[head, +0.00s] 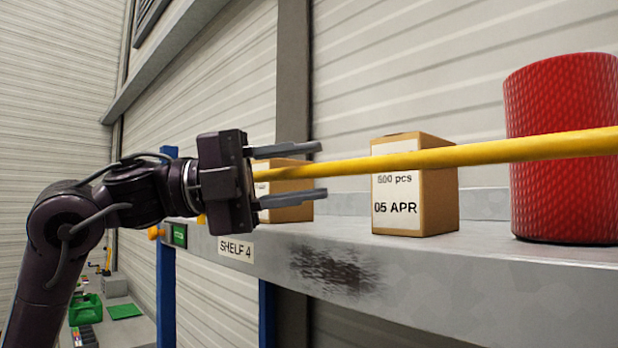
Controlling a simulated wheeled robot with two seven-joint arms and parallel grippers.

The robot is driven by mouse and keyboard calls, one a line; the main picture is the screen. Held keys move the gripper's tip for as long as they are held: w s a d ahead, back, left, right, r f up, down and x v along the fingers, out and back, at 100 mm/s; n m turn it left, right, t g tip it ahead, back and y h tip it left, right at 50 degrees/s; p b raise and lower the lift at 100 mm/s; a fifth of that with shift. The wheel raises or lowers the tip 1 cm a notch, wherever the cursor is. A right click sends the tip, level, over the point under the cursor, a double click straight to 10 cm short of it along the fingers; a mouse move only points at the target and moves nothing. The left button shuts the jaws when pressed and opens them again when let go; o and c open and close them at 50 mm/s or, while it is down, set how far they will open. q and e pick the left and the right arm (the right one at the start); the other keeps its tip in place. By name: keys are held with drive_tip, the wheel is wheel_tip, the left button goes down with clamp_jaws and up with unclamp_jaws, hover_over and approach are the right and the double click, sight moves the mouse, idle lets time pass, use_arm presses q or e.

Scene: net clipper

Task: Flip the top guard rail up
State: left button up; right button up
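The yellow guard rail (480,153) is a long bar that runs in front of the shelf, from the right edge to my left gripper in the head view. My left gripper (318,171) comes in from the left with its two fingers apart, one above and one below the rail. The rail passes through the gap between them, with space showing on both sides. The rail's left end is hidden behind the gripper body. An orange-yellow knob (156,233) shows on the blue post at the left. My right gripper is not in view.
The grey shelf (430,275), labelled "SHELF 4" (236,248), holds a carton marked "05 APR" (440,190), a smaller carton (290,212) behind the gripper and a red cylinder (565,150). A blue post (166,290) stands left. A green bin (86,309) is low at the left.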

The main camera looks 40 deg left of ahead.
use_arm(q)
drive_tip(key=b+v, duration=0.1)
drive_tip(key=v, duration=0.2)
drive_tip(key=b+v, duration=0.2)
drive_tip(key=v, duration=0.1)
drive_tip(key=shift+f, duration=0.2)
drive_tip(key=shift+s+a+r, duration=0.1)
drive_tip(key=shift+s+a, duration=0.1)
